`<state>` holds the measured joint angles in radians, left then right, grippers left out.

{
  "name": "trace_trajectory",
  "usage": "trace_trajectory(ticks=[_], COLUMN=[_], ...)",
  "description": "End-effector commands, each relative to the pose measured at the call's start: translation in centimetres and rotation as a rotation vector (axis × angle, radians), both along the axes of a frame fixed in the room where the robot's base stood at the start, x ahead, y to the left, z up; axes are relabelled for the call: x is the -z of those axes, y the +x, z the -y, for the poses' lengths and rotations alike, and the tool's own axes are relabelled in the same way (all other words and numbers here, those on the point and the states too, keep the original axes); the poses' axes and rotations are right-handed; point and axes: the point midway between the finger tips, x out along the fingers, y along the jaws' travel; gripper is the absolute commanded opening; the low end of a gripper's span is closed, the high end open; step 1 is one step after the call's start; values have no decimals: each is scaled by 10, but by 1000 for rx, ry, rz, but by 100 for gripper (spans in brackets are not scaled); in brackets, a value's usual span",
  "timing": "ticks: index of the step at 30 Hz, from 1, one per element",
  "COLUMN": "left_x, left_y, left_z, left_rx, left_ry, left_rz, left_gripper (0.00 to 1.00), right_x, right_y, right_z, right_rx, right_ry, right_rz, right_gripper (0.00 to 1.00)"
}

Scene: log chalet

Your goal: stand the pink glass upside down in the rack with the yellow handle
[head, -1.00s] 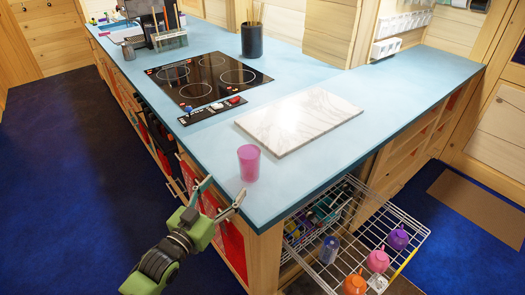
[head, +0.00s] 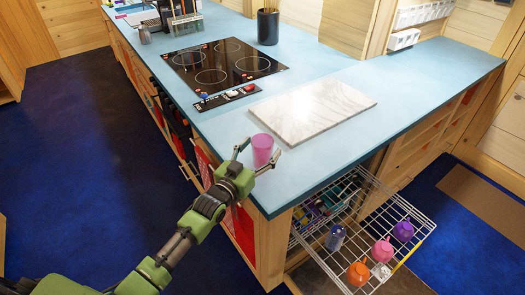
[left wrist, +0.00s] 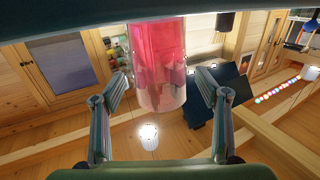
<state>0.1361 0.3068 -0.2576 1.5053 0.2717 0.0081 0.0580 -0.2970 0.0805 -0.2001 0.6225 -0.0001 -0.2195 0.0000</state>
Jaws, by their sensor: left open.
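The pink glass (head: 262,146) stands on the blue counter near its front corner. In the left wrist view the glass (left wrist: 158,62) shows between my two fingers, with space on both sides. My left gripper (head: 259,156) is open, its fingers on either side of the glass. The wire rack (head: 338,262) is pulled out below the counter at the lower right, with a yellow handle (head: 403,258) on its outer edge. An orange cup (head: 358,272), a pink cup (head: 382,250), a purple cup (head: 403,231) and a blue-grey bottle (head: 335,237) are in it. My right gripper is not in view.
A white marble board (head: 312,110) lies on the counter (head: 215,125) behind the glass. A black cooktop (head: 222,65) with a small control strip lies farther back. A dark utensil holder (head: 268,27) stands beyond it. The wire rack has open gaps between its cups.

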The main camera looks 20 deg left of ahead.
Motion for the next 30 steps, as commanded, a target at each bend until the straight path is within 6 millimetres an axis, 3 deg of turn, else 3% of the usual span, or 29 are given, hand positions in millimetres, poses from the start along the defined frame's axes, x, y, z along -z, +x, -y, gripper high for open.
trace_trajectory(ticks=[4, 12, 18, 30], left_x=[1, 2, 2, -3], left_y=[13, 14, 14, 15], left_z=[3, 3, 3, 3], left_rx=[0, 0, 0, 0], left_ry=[0, 0, 0, 0], left_rz=[-1, -1, -1, 2], left_gripper=[68, 68, 21, 21], right_x=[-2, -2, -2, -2], right_y=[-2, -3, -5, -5], right_z=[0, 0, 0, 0], right_rx=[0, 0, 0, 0], right_ry=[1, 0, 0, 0], right_rz=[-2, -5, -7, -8], right_gripper=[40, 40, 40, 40])
